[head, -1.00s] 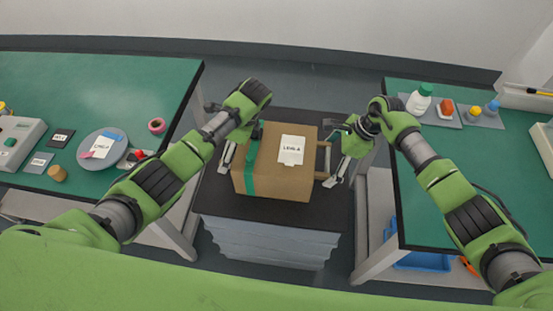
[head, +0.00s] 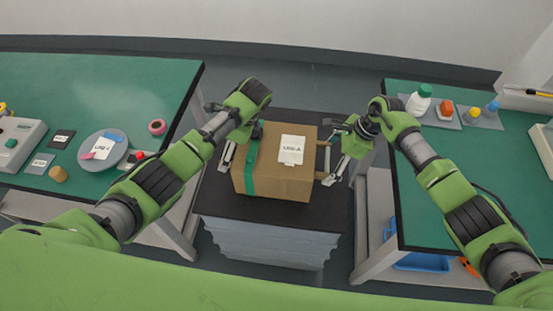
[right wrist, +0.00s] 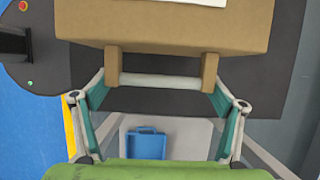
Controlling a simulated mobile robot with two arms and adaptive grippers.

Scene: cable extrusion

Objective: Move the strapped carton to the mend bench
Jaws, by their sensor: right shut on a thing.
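The brown carton (head: 285,185) sits on a dark-topped stand between two green benches. It has a green strap (head: 251,178) near its left end and a white label (head: 291,150) on top. My right gripper (head: 330,163) is at the carton's right side, shut on its handle; in the right wrist view the handle's pale bar (right wrist: 160,81) spans between the fingers, joined to the carton by two brown posts. My left gripper (head: 229,147) is at the carton's left side. Its contact there is hidden, and I cannot tell if it grips anything.
The stand's dark top (head: 272,209) has a little bare room around the carton. The left bench (head: 100,80) holds a grey plate (head: 84,152), tape roll and devices. The right bench (head: 440,160) holds bottles on grey mats at its back; its nearer surface is largely clear.

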